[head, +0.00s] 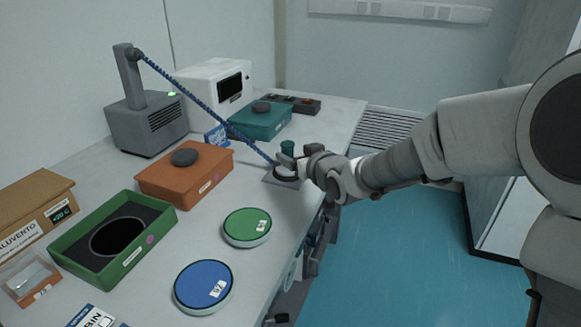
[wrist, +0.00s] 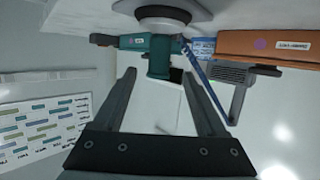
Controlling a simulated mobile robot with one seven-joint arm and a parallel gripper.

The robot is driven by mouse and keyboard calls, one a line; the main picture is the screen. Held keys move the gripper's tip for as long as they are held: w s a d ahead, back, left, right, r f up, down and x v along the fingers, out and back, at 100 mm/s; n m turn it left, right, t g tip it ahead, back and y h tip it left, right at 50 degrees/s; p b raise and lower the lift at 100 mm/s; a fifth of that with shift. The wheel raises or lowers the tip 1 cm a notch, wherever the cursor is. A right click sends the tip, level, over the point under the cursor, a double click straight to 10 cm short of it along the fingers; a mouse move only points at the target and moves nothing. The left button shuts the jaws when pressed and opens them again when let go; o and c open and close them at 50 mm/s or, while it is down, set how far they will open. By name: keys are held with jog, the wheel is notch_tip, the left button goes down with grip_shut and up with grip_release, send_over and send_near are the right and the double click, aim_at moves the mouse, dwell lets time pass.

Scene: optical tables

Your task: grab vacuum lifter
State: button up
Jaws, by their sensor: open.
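The vacuum lifter has a dark green handle (head: 287,148), seen just beyond my gripper in the head view. In the wrist view its teal handle (wrist: 158,62) shows between the ends of my fingers, below a dark and white round part. A blue coiled hose (head: 205,103) runs from the arm of a grey pump box (head: 147,122) down to the lifter. The lifter is over a small grey plate (head: 280,183) near the table's edge. My gripper (wrist: 158,76) is open, with a finger on each side of the handle; I cannot tell whether they touch it.
An orange box (head: 185,170), a teal box (head: 258,122) and an open green box (head: 113,238) stand on the table (head: 205,215). A green lid (head: 247,226) and a blue lid (head: 203,286) lie near its front edge. Blue floor (head: 400,260) is clear to the right.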

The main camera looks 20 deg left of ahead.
aim_at(290, 152)
jog(key=shift+b+x, duration=0.85)
jog(key=shift+x, duration=2.15)
jog(key=shift+d+f, duration=0.1)
grip_shut()
